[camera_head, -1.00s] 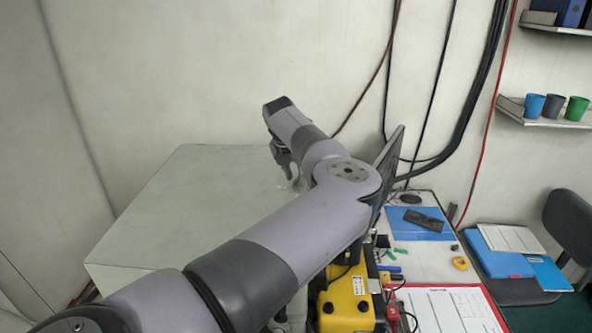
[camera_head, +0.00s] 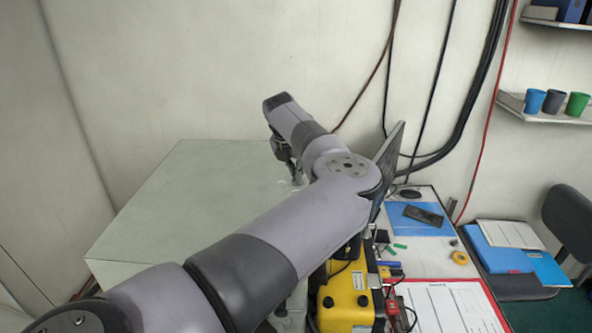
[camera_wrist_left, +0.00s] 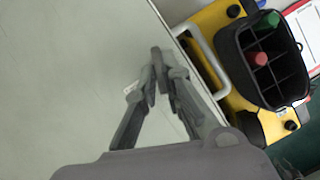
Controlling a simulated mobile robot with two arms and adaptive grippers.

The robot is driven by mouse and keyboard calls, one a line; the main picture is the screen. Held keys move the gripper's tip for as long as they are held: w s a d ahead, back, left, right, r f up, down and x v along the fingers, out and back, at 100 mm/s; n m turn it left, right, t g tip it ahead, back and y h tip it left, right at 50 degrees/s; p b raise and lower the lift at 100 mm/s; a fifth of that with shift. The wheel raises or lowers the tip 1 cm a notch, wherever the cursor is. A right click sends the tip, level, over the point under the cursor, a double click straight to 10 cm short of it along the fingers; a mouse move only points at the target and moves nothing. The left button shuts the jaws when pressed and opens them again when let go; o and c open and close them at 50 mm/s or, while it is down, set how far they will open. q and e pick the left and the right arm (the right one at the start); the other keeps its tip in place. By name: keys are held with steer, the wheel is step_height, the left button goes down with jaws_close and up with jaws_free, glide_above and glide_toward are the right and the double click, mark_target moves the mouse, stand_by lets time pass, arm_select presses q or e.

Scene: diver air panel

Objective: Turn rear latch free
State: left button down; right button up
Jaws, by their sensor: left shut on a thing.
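The pale grey-green case (camera_head: 170,215) stands left of the desk, with its broad top facing up. My left gripper (camera_head: 296,178) reaches down at the far right part of that top, partly hidden behind my own wrist. In the left wrist view the fingers (camera_wrist_left: 161,80) are closed on a small dark grey latch (camera_wrist_left: 156,56) near the edge of the case. The fingers cover most of the latch, so its exact angle is hard to tell. My right gripper is not in view.
A yellow case (camera_head: 347,300) with a black pouch (camera_wrist_left: 267,60) stands right beside the grey-green case. A thin monitor (camera_head: 387,165) rises close to my left forearm. Cables hang along the back wall. Most of the grey-green top is clear.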

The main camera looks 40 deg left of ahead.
arm_select(q)
steer(key=shift+f+b, duration=0.2)
steer(key=shift+b, duration=0.3)
steer(key=n+y+b, duration=0.1)
steer(key=n+b, duration=0.2)
steer(key=b, duration=0.2)
steer(key=shift+w+d+f, duration=0.1)
steer(key=shift+d, duration=0.05)
steer(key=shift+r+n+g+y+b, duration=0.25)
steer(key=shift+n+b, duration=0.2)
steer(key=shift+n, duration=0.25)
steer(key=c, duration=1.7)
jaws_free()
steer(key=shift+r, duration=0.1)
